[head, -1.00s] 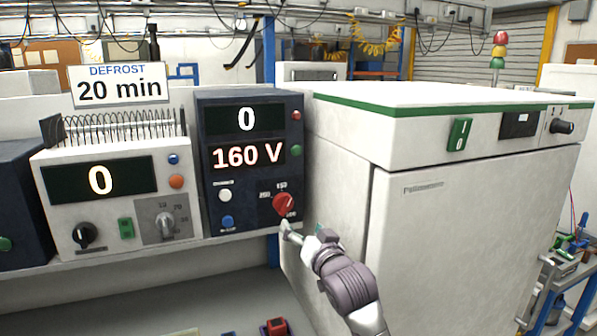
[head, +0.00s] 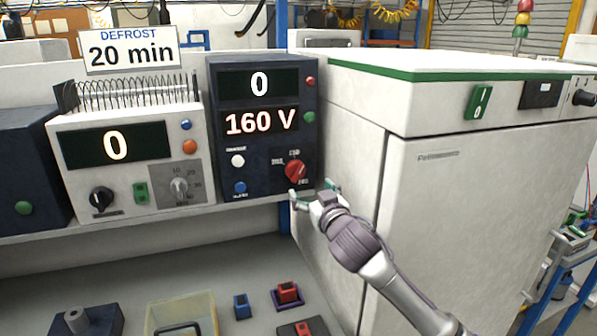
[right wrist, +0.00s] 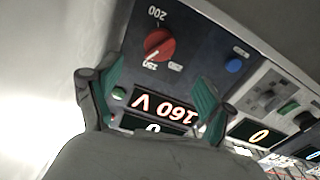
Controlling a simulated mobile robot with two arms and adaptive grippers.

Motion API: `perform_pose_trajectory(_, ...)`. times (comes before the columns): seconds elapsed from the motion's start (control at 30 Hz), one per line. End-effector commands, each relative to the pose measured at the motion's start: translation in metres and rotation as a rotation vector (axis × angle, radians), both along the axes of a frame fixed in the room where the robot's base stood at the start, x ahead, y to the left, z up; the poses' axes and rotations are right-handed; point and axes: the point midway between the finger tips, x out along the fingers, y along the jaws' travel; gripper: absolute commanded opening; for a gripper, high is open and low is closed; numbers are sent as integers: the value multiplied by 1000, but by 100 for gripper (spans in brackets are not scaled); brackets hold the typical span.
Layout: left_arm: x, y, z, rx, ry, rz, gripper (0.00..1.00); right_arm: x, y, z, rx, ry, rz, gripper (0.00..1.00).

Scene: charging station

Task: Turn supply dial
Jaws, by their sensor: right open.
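The dark blue power supply (head: 262,200) stands on the shelf and shows 0 above a red "160 V". Its red supply dial (head: 295,171) is at the lower right of the front panel. My right gripper (head: 311,192) is open and empty just below and right of the dial, with its fingers spread. In the right wrist view the panel appears upside down. There the red dial (right wrist: 158,43) lies beyond and between the open green-padded fingers (right wrist: 160,72), with no finger seen closed on it. My left gripper is out of view.
A white unit (head: 140,200) with a black knob and a grey dial stands left of the supply. A large white cabinet (head: 450,210) stands close on the right, beside my right arm. Small blue and red blocks (head: 240,306) lie on the lower surface.

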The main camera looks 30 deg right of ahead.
Motion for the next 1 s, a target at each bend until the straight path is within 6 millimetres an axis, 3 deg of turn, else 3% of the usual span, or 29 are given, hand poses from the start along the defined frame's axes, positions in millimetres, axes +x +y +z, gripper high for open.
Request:
perform_pose_trajectory(0.2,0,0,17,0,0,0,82,45,-11,4,2,-1,-2,82)
perform_pose_trajectory(0.5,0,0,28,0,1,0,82,86,-21,2,1,1,-1,82)
perform_pose_trajectory(0.97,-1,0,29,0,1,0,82,96,-23,0,1,0,1,82)
perform_pose_trajectory(1.0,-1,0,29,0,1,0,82,96,-23,0,1,0,1,75)
